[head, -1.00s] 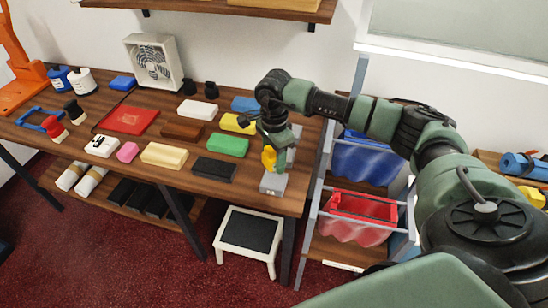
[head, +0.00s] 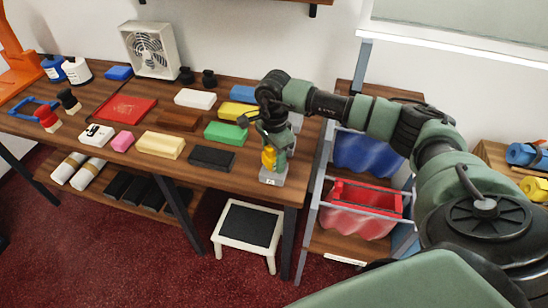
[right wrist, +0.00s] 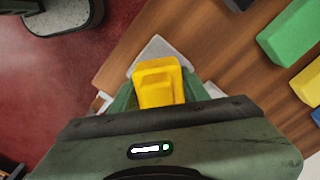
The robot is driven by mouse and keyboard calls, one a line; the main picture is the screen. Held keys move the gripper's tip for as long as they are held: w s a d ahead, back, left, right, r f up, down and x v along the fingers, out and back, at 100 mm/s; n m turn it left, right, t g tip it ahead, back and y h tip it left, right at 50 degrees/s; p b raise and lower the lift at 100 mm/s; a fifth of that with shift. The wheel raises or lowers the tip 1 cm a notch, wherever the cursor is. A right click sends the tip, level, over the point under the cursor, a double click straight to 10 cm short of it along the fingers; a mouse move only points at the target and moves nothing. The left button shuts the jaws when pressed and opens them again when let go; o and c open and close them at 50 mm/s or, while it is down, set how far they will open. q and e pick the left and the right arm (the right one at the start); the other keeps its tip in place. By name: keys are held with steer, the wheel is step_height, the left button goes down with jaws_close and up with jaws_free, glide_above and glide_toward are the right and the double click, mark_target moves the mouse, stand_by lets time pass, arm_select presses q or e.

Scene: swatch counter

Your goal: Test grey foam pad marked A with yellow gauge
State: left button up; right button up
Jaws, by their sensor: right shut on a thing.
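The grey foam pad (head: 274,180), with a small dark mark on its front face, lies near the right front corner of the wooden table (head: 225,180). My right gripper (head: 274,150) points down over it and is shut on the yellow gauge (head: 268,160). The gauge's lower end is at the pad's top; I cannot tell whether it touches. In the right wrist view the gauge (right wrist: 158,82) sits between the fingers, with part of the pad (right wrist: 160,50) showing past it. My left gripper is not in view.
A black block (head: 212,158), a green block (head: 226,133) and a yellow block (head: 237,110) lie left of the gripper. A white stool (head: 247,250) stands below the table's front edge. A rack with a red bin (head: 365,200) stands to the right.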

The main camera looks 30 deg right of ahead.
steer(key=shift+f+b, duration=0.5)
stand_by(0.7)
steer(key=shift+s+f, duration=0.1)
stand_by(1.4)
steer(key=shift+r+p, duration=0.35)
steer(key=shift+r, duration=0.6)
steer(key=shift+r+p, duration=1.4)
steer(key=shift+r, duration=1.25)
steer(key=shift+d+f, duration=0.1)
